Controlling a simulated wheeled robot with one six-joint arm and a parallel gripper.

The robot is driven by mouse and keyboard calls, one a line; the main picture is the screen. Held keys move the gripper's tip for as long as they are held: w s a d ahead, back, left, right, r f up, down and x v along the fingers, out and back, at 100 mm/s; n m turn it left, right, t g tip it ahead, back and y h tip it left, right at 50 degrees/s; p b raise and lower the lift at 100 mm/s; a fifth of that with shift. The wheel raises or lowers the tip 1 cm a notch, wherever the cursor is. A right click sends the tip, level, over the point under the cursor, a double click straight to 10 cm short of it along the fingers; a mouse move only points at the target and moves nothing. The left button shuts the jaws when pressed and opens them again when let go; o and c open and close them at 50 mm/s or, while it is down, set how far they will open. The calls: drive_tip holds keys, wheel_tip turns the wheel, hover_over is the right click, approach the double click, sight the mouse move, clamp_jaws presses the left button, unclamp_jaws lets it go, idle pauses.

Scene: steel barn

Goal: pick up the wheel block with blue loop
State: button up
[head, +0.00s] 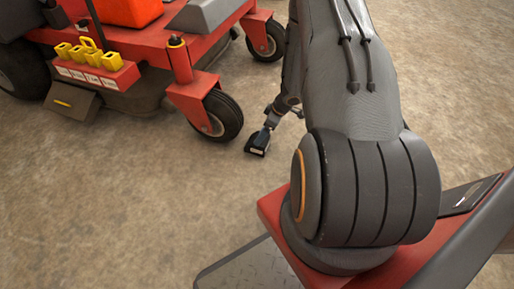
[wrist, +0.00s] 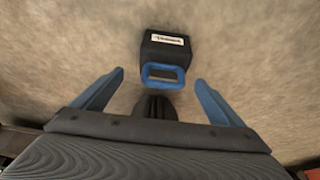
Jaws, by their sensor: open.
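The wheel block with blue loop is a small dark block (wrist: 166,54) with a white label and a blue loop (wrist: 163,76) on its near side. In the wrist view it lies on the floor ahead of my gripper (wrist: 160,82), whose two blue fingers are spread apart. The loop sits between and slightly beyond the fingertips, with no visible contact. In the head view the dark block (head: 257,143) is on the concrete floor near the front wheel of a red machine. My gripper is just behind it there, mostly hidden by my arm.
The red machine (head: 150,75) stands at the upper left, with black caster wheels (head: 217,117) close to the block. Yellow handles (head: 88,52) line its side. The concrete floor (head: 120,210) is open in front and at the left.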

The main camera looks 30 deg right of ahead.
sight(261, 150)
drive_tip(key=shift+s+b+x, duration=0.15)
drive_tip(key=shift+b+x, duration=0.65)
drive_tip(key=shift+x, duration=0.6)
drive_tip(key=shift+s+b+x, duration=0.2)
drive_tip(key=shift+b+x, duration=0.55)
drive_tip(key=shift+x, duration=0.65)
drive_tip(key=shift+s+b+x, duration=0.15)
drive_tip(key=shift+b+x, duration=0.65)
drive_tip(key=shift+x, duration=0.6)
drive_tip(key=shift+f, duration=0.1)
drive_tip(key=c, duration=1.5)
